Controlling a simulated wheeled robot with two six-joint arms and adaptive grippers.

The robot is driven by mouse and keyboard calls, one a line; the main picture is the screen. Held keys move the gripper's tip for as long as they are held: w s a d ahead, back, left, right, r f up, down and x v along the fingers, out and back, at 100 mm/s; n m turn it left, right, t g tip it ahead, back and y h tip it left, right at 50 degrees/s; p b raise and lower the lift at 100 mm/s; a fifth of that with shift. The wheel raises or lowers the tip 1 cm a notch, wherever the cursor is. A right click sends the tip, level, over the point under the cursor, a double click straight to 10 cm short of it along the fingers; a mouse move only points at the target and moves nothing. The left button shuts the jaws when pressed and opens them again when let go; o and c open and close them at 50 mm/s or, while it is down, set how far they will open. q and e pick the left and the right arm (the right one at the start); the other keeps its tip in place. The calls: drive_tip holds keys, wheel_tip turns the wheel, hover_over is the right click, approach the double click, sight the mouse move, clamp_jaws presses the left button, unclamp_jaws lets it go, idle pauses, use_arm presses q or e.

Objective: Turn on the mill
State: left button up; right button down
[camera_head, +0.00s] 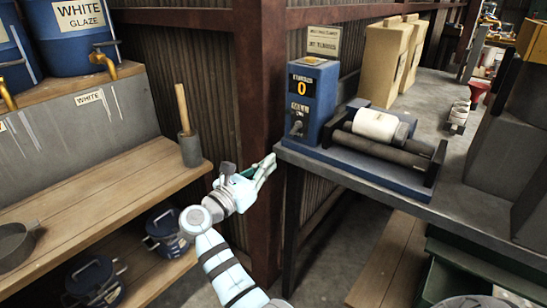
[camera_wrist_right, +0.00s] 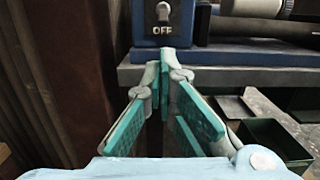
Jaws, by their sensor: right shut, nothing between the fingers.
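The mill stands on the grey bench, with a blue control box (camera_head: 313,98) showing an orange 0 on a black counter. Its small toggle switch (camera_head: 298,127) is low on the box face. In the right wrist view the switch (camera_wrist_right: 163,12) is at the top edge, above a label reading OFF. A white jar (camera_head: 376,125) lies on the dark rollers (camera_head: 383,149). My right gripper (camera_head: 270,163) is shut and empty, left of the bench corner and below the switch. In the right wrist view its fingertips (camera_wrist_right: 167,62) meet below the OFF label, apart from the switch. My left gripper is not in view.
A rusty post (camera_head: 262,90) stands just behind my right gripper. The bench edge (camera_head: 370,192) is to its right. A wooden shelf (camera_head: 110,185) at left holds a pestle-like tool (camera_head: 188,140). Tan blocks (camera_head: 388,60) stand behind the mill.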

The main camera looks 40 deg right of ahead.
sight(294, 131)
drive_tip(key=x, duration=0.8)
drive_tip(key=shift+d+b, duration=0.35)
drive_tip(key=shift+d, duration=0.05)
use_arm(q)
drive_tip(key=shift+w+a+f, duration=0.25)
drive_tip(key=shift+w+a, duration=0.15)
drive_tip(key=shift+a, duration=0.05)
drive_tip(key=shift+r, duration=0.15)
